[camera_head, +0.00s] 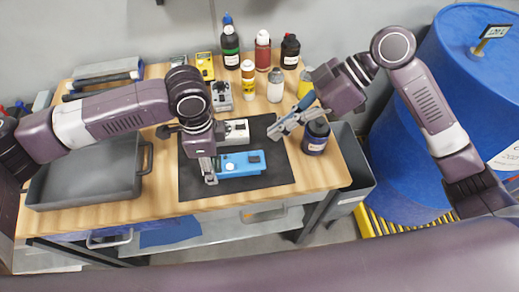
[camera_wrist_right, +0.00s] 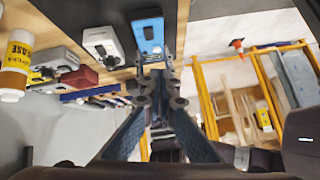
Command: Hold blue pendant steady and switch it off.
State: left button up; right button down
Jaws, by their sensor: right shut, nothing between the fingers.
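The blue pendant (camera_head: 240,164) lies flat on a black mat (camera_head: 275,178) on the wooden bench. It has a dark round control near its right end and a light button towards its left. It also shows at the top of the right wrist view (camera_wrist_right: 148,35). My left gripper (camera_head: 210,177) points down at the pendant's left end, touching or very close; whether its fingers grip it is unclear. My right gripper (camera_head: 273,132) is shut and empty, above and to the right of the pendant. Its closed fingers show in the right wrist view (camera_wrist_right: 156,78), below the pendant.
A white-grey pendant (camera_head: 237,131) lies just behind the blue one. A dark jar (camera_head: 316,136) stands right of my right gripper. Several bottles stand along the back. A grey tray (camera_head: 85,184) is at left; blue barrels (camera_head: 405,130) are right of the bench.

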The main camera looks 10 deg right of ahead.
jog(key=d+n, duration=0.1)
jog(key=d, duration=0.1)
jog(key=d+r+t, duration=0.1)
jog(key=shift+w+d+r+n+y, duration=0.15)
jog(key=shift+d+n+y, duration=0.2)
jog(key=shift+n+y, duration=0.05)
send_over(260, 159)
notch_tip(260, 159, down, 6)
jog(key=shift+d+f, duration=0.1)
jog(key=shift+d, duration=0.05)
jog(key=f, duration=0.3)
jog(key=shift+a+f, duration=0.2)
jog(key=shift+f, duration=0.45)
